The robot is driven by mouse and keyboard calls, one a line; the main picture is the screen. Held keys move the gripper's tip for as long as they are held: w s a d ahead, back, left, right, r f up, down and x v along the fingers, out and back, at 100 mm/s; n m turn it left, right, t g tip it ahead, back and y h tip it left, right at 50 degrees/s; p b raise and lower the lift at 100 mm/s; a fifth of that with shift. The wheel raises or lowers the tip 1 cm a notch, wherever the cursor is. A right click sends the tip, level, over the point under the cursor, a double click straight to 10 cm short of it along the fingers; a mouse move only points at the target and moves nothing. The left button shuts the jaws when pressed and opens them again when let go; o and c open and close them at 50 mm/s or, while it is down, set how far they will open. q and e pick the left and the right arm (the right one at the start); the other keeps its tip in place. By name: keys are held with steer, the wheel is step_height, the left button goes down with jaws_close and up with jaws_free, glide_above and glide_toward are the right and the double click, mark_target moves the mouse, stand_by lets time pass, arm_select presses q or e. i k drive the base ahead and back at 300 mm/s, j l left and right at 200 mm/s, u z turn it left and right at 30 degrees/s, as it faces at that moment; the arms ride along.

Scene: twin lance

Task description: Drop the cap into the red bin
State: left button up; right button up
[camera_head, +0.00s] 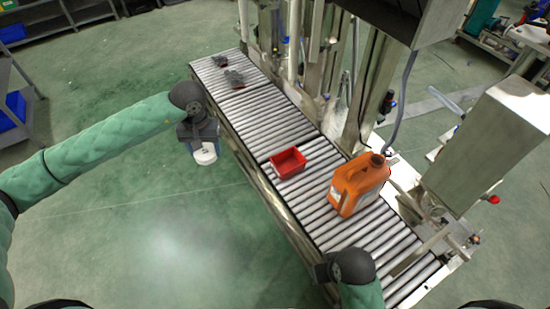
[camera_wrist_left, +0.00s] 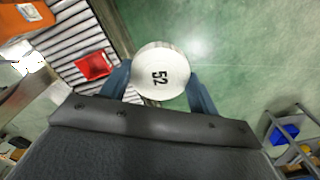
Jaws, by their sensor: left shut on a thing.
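The white round cap (camera_head: 205,154) is held by my left gripper (camera_head: 195,144), out over the green floor to the left of the conveyor. In the left wrist view the cap (camera_wrist_left: 161,71) shows the number 52 on its face, and the fingers of the left gripper (camera_wrist_left: 159,88) are shut on its two sides. The red bin (camera_head: 288,162) stands open on the conveyor rollers, right of the cap and apart from it. It also shows in the left wrist view (camera_wrist_left: 95,66). My right gripper is not clearly visible; the right arm's wrist shows at the bottom of the head view.
An orange jug (camera_head: 358,184) stands on the roller conveyor (camera_head: 265,115), close to the red bin on its right. Dark grey pieces (camera_head: 233,78) lie at the conveyor's far end. Metal machinery (camera_head: 500,140) lines the right side.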

mark_target(284, 167)
steer(key=i+j+z, duration=0.15)
steer(key=j, duration=0.15)
steer(key=i+j+z, duration=0.1)
steer(key=j, duration=0.25)
steer(key=i+j+z, duration=0.3)
steer(key=j, duration=0.35)
steer(key=z, duration=0.75)
